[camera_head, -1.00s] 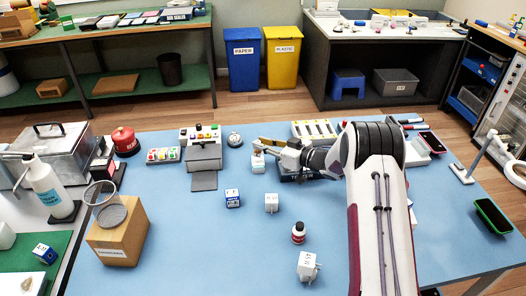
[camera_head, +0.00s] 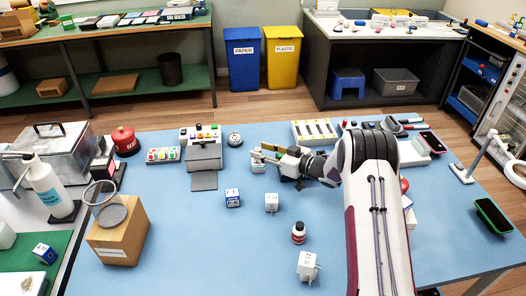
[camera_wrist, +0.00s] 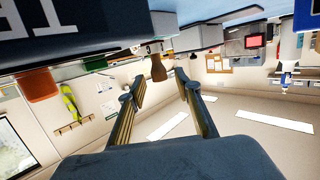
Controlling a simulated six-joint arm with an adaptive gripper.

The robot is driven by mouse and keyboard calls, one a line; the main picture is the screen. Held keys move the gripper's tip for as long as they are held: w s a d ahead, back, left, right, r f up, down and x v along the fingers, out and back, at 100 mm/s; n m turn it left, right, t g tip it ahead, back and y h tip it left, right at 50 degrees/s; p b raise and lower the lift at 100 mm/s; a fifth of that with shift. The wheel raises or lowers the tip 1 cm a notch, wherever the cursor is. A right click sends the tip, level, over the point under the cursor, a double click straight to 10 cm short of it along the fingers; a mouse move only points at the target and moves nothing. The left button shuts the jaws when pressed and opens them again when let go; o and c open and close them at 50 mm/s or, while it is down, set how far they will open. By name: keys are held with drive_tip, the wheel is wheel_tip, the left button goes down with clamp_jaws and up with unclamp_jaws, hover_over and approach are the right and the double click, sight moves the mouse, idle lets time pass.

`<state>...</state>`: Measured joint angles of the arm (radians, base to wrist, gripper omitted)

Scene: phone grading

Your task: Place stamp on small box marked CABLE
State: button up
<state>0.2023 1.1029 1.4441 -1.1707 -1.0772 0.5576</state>
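My gripper (camera_head: 262,154) is over the blue table's back middle, near a small white box (camera_head: 258,167). In the wrist view its two fingers (camera_wrist: 160,88) are spread apart with nothing between the pads. A brown handle (camera_wrist: 157,66), which looks like the stamp's, shows between and just beyond the fingertips, apart from both. I cannot clearly pick out the stamp in the head view. Other small boxes stand nearer: a blue and white one (camera_head: 232,198), a white one (camera_head: 271,203) and another white one (camera_head: 307,266). Their lettering is too small to read, so I cannot tell which says CABLE.
A red-labelled bottle (camera_head: 298,233) stands between the white boxes. A grey stand (camera_head: 204,158) is left of my gripper, and a slotted white tray (camera_head: 314,132) is behind it. A cardboard box (camera_head: 118,235) with a mesh cup stands left.

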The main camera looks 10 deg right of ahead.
drive_tip(key=shift+r, duration=0.1)
drive_tip(key=shift+v, duration=0.8)
drive_tip(key=v, duration=1)
drive_tip(key=shift+d, duration=0.15)
drive_tip(key=shift+s, duration=0.1)
drive_tip(key=shift+r, duration=0.1)
